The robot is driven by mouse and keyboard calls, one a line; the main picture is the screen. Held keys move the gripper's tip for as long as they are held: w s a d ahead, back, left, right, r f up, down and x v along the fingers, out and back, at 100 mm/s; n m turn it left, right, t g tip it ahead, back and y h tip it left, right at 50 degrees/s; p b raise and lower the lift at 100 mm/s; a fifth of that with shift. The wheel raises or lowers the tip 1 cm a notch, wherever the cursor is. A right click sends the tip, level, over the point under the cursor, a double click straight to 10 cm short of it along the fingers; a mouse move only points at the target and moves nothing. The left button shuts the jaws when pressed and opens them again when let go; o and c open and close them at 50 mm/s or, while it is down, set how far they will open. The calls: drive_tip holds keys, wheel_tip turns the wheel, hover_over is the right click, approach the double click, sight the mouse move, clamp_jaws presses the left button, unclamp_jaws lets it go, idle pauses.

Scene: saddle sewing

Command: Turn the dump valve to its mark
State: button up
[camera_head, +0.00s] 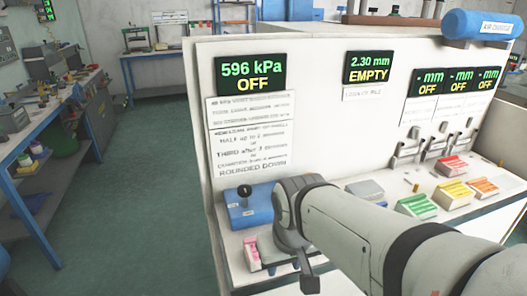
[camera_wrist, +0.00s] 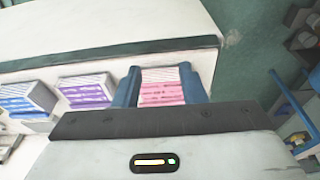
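A blue box with a black knob (camera_head: 245,193) stands on the console's ledge below the pressure display and is probably the dump valve; its small labels and any mark are too small to read. The display (camera_head: 250,77) reads 596 kPa, OFF. In the wrist view, my gripper (camera_wrist: 162,90) shows two blue fingers spread apart. A pink-and-white block (camera_wrist: 162,87) shows between them; whether they touch it I cannot tell. In the head view, my arm mostly hides my gripper, near the ledge's front and right of the pink block (camera_head: 251,253). The valve is out of the wrist view.
The white console panel (camera_head: 330,120) rises behind the ledge. Coloured blocks (camera_head: 418,205) and several levers (camera_head: 405,150) are to the right. A blue cylinder (camera_head: 483,24) sits on the panel's top right. A workbench (camera_head: 45,120) stands at left, with open green floor (camera_head: 150,190) between.

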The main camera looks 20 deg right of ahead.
drive_tip(key=shift+o, duration=0.7)
drive_tip(key=shift+w+r, duration=0.2)
drive_tip(key=o, duration=0.3)
drive_tip(key=w+d+r+n+p, duration=0.2)
drive_tip(key=w+r+p, duration=0.1)
drive_tip(key=w+r, duration=0.2)
drive_tip(key=shift+w+d+g+p, duration=0.3)
drive_tip(key=shift+w+d+p, duration=0.1)
drive_tip(key=shift+w, duration=0.2)
drive_tip(key=w+d+r+n+p, duration=0.1)
drive_tip(key=w+d+n+p, duration=0.1)
drive_tip(key=w, duration=0.4)
drive_tip(key=w+d+r+n+g+p, duration=0.1)
drive_tip(key=w+d+n+p, duration=0.1)
drive_tip(key=w+d+p, duration=0.2)
drive_tip(key=w+d+r+n+g+p, duration=0.1)
drive_tip(key=w+d+n+p, duration=0.1)
drive_tip(key=w+d, duration=0.5)
drive_tip(key=shift+w+d+r+n+p, duration=0.2)
drive_tip(key=shift+w+n, duration=0.05)
drive_tip(key=shift+w, duration=0.25)
drive_tip(key=shift+w+d+r+n+p, duration=0.15)
drive_tip(key=shift+w+n+p, duration=0.1)
drive_tip(key=shift+w, duration=0.2)
drive_tip(key=shift+w+d+f, duration=0.15)
drive_tip(key=shift+f, duration=0.45)
wheel_tip(320, 180, down, 7)
drive_tip(key=shift+r+p, duration=0.1)
drive_tip(key=shift+p, duration=0.6)
